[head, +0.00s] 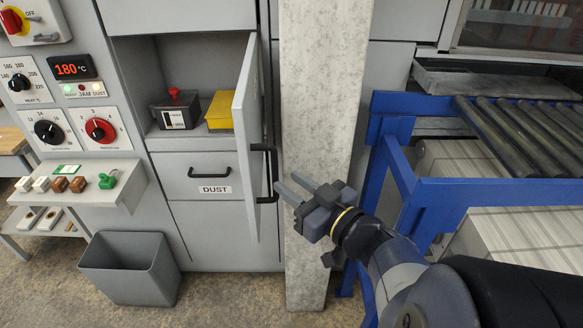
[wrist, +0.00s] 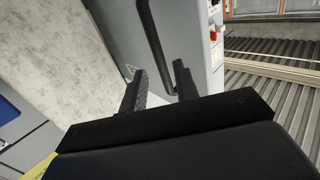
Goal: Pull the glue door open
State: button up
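The glue door (head: 244,125) is a grey panel swung well open, seen nearly edge-on in the head view; its face also shows in the wrist view (wrist: 118,40). Its black bar handle (head: 274,172) is on the side facing my gripper. My gripper (head: 284,181) is just right of the handle, with its two fingers apart and nothing held. In the wrist view the handle (wrist: 151,35) runs down into the gap between the fingertips (wrist: 160,68) as seen; I cannot tell whether it lies between them in depth or touches them.
The open compartment holds a dark box with a red knob (head: 175,110) and a yellow container (head: 220,111). Below is the DUST drawer (head: 185,174). A concrete pillar (head: 322,100) stands right of the door, a blue-framed roller conveyor (head: 480,188) further right. A grey bin (head: 132,268) stands on the floor.

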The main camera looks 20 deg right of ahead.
aim_at(277, 173)
jog(key=shift+v, duration=2.6)
jog(key=shift+s, duration=0.1)
jog(key=shift+b+x, duration=0.35)
jog(key=shift+x, duration=4.7)
jog(key=shift+s+d+r, duration=0.1)
